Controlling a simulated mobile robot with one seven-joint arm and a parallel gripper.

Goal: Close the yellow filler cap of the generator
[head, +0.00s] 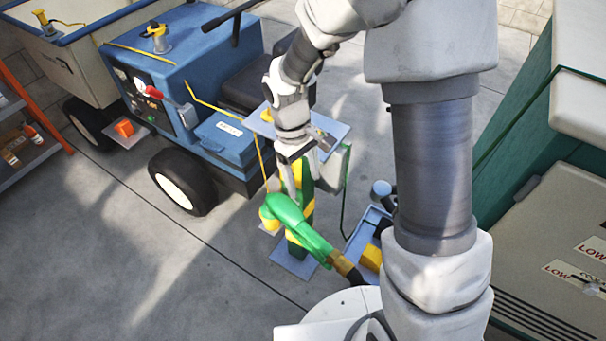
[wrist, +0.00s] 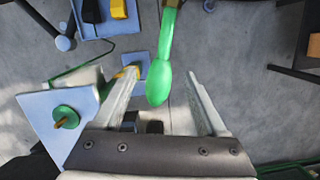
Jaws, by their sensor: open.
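Two yellow filler fittings show in the head view. One yellow cap (head: 155,32) stands on a neck on top of the blue machine (head: 190,50). The other yellow cap (head: 42,18) is on the pale, blue-rimmed unit (head: 85,35) at the top left. I cannot tell which unit is the generator, or whether either cap is fully seated. My gripper (head: 298,185) is far from both, low over the stand area. In the wrist view my gripper (wrist: 163,75) is open, its fingers wide apart. A green nozzle (wrist: 158,88) shows between them, apparently not gripped.
The green nozzle (head: 297,218) is beside a green and yellow post (head: 298,248). A blue tray (head: 362,240) with black and yellow items lies nearby. A green knob (wrist: 65,117) sits on a pale plate. An orange shelf (head: 28,110) stands left. The floor at lower left is clear.

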